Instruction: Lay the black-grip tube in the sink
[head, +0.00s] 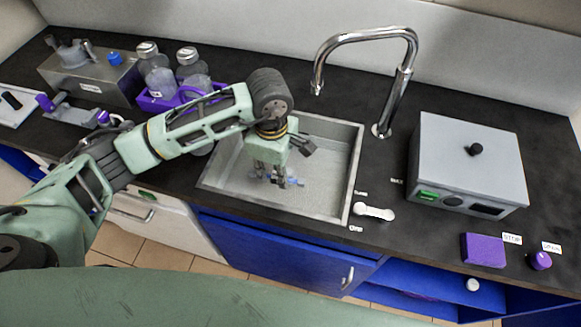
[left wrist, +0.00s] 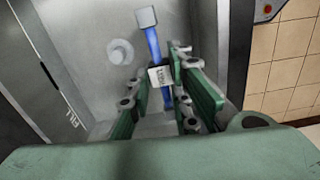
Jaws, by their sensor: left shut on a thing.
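The sink (head: 355,150) is a grey square basin set in the dark counter. My left gripper (head: 274,180) reaches down inside it and is shut on a tube. In the left wrist view, the tube (left wrist: 152,42) is blue with a pale grey end and a white label, and it runs between the fingers of the left gripper (left wrist: 168,92). I cannot tell whether the tube touches the floor. My right gripper is out of view.
A chrome faucet (head: 404,75) arches behind the sink. A white lever (head: 374,211) lies at its right front corner. A grey box (head: 465,150) stands to the right. A purple rack (head: 155,103) with bottles stands to the left, beside a metal unit (head: 85,80).

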